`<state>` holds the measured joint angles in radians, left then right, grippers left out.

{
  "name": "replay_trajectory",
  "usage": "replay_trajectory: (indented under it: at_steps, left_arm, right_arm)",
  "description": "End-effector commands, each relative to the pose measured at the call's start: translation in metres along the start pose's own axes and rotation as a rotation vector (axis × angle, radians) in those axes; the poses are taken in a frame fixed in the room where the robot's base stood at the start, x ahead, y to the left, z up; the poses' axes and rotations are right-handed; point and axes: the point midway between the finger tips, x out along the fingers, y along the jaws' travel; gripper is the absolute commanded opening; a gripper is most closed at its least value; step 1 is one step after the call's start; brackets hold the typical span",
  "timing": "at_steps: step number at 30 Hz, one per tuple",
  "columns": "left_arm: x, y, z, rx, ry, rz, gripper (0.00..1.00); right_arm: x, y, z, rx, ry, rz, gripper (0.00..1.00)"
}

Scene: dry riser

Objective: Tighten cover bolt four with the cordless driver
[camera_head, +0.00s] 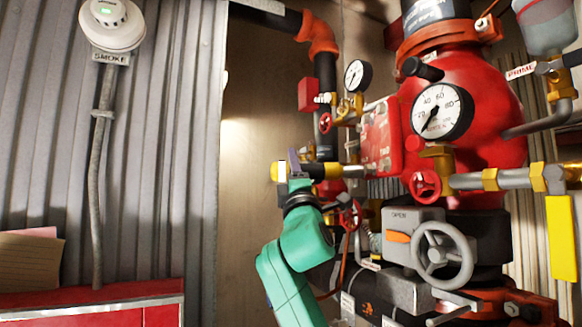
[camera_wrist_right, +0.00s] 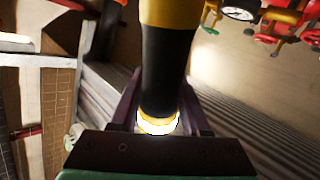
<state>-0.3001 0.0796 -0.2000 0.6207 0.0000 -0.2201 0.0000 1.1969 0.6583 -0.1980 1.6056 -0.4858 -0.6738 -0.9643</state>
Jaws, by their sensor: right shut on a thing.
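My right gripper (camera_head: 291,166) is at the end of the green arm and is shut on the yellow and black cordless driver (camera_head: 316,171). The driver lies about level, its front end pointing right toward the red cover (camera_head: 381,138) on the valve body. In the right wrist view the driver's black grip (camera_wrist_right: 166,62) sits between the two dark fingers of the right gripper (camera_wrist_right: 160,95). Small bolt heads show on the cover; which is bolt four, and whether the driver touches it, I cannot tell. My left gripper is not in view.
A pressure gauge (camera_head: 442,111) and a grey handwheel (camera_head: 442,255) stand right of the arm. A smaller gauge (camera_head: 358,76), a red box (camera_head: 308,95) and pipes crowd above the driver. The corrugated wall (camera_head: 160,160) is left, with free room before the bare panel.

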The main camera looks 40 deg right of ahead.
Motion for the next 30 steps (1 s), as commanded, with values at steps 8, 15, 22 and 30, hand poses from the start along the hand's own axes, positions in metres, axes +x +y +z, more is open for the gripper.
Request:
replay_trajectory:
  at_steps: [8, 15, 22, 30]
  left_arm:
    - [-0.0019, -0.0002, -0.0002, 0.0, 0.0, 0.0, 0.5]
    - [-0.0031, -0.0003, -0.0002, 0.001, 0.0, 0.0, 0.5]
    - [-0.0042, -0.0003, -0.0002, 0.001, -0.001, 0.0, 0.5]
    - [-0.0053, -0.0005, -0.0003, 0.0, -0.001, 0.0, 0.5]
  right_arm:
    - [0.0001, 0.0011, 0.002, -0.001, -0.001, 0.002, 0.0]
    - [-0.0001, 0.0011, 0.0031, -0.001, -0.001, 0.002, 0.0]
    - [-0.0001, 0.0014, 0.0045, 0.0, -0.001, 0.002, 0.0]
    - [-0.0002, 0.0014, 0.0062, 0.0, -0.002, 0.002, 0.0]
